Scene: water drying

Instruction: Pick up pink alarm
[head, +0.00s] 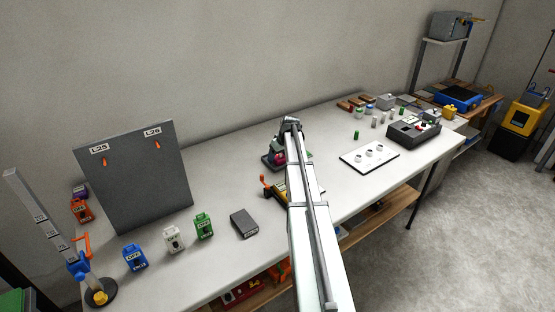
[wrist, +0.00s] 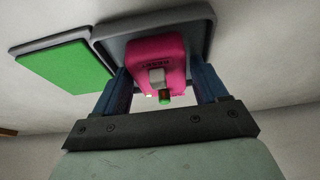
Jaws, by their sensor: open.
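The pink alarm (wrist: 160,52) is a rounded pink block with a grey part and a small green-tipped knob on its face. It sits against a dark grey tray-like base (wrist: 206,32). My gripper (wrist: 160,72) is open, with one blue finger on each side of the alarm's body; I cannot tell whether either touches it. In the head view the pink alarm (head: 277,155) shows just left of my arm on the table, partly hidden. The fingers are hard to make out there.
A green panel (wrist: 68,64) lies beside the base. On the table (head: 215,255), a yellow-and-black device (head: 279,191) and a dark box (head: 244,223) are nearby. Blue (head: 135,258), white and green locks stand left, before a grey board (head: 140,190). A white plate (head: 369,158) lies right.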

